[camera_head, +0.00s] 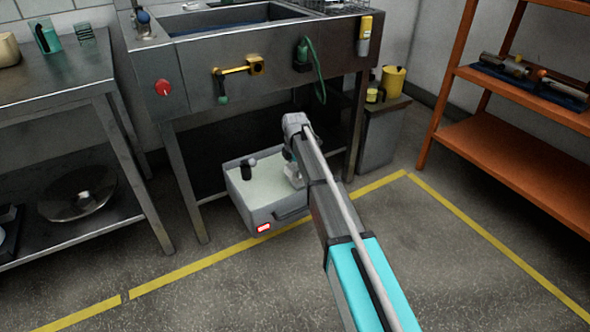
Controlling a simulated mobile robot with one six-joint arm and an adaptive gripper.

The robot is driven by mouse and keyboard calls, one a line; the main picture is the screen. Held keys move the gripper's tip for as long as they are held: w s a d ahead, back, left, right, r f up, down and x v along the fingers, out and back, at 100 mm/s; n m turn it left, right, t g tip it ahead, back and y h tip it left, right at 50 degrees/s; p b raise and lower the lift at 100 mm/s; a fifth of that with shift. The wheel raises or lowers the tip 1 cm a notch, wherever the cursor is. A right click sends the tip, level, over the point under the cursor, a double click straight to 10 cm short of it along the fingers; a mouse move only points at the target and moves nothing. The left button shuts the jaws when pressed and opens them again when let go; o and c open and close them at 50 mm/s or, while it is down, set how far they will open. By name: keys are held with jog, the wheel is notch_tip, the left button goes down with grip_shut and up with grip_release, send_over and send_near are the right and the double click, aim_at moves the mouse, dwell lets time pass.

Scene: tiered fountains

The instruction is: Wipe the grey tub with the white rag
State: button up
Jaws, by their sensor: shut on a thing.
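The grey tub (283,210) stands on the floor under the sink unit, with a pale inside and a red-and-white label on its front. My gripper (292,172) is over the right part of the tub and points down into it. It is shut on the white rag (293,178), a small pale patch at the fingertips. My arm hides part of the tub's right end. I cannot tell whether the rag touches the tub's inside.
A small dark object (248,168) is at the tub's left side. The steel sink unit (190,75) rises above, with a hanging green hose (319,80). A grey bin (382,135) and orange shelf (470,150) are to the right. Floor in front is clear.

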aim_at(300, 180)
jog(key=shift+s+d+f, duration=0.1)
jog(key=shift+s+d, duration=0.3)
jog(key=shift+s, duration=0.2)
jog(key=shift+s+d, duration=0.4)
jog(key=shift+s, duration=0.2)
jog(key=shift+s+d, duration=0.15)
jog(key=shift+s+d, duration=0.6)
jog(key=shift+s, duration=0.35)
jog(key=shift+r, duration=0.2)
notch_tip(300, 180, up, 6)
jog(key=p, duration=0.6)
jog(key=shift+w+f, duration=0.1)
jog(key=shift+r+p, duration=1.45)
jog(key=shift+r, duration=0.05)
